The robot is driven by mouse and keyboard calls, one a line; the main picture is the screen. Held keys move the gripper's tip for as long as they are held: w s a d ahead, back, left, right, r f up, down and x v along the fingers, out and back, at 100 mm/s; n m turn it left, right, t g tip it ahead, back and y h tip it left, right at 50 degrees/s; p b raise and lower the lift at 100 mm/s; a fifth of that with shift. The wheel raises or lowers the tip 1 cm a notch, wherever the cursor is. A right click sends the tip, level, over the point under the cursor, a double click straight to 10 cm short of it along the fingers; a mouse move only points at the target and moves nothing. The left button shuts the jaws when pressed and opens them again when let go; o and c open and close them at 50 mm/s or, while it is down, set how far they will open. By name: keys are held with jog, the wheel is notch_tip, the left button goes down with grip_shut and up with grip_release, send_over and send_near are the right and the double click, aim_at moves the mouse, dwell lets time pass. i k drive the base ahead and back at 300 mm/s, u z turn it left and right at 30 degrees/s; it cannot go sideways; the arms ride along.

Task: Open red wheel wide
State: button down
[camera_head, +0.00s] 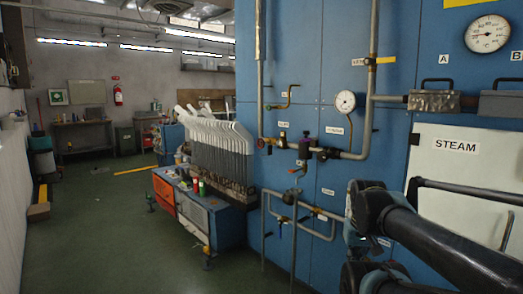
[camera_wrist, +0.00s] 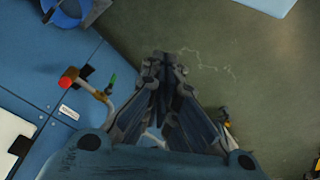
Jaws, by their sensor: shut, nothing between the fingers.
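In the head view a small red wheel (camera_head: 262,143) sits at the left end of a horizontal pipe on the blue wall. In the wrist view a red round knob (camera_wrist: 67,82) sits on a brass-coloured valve at the left. My gripper (camera_wrist: 163,62) is shut and empty in the wrist view, right of that knob and apart from it. In the head view my arm fills the lower right and the gripper cannot be made out.
Pipes and a gauge (camera_head: 345,102) stand out from the blue wall (camera_head: 340,60). A white STEAM panel (camera_head: 455,165) is at the right. Left of the wall is a blue and orange cabinet (camera_head: 215,225) with pale sock forms (camera_head: 215,135) behind it. The green floor (camera_head: 100,230) at left is clear.

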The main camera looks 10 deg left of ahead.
aim_at(263, 143)
jog(key=z, duration=0.05)
jog(key=k, duration=0.4)
jog(key=u, duration=0.75)
jog(key=i, duration=1.35)
jog(key=z, duration=0.25)
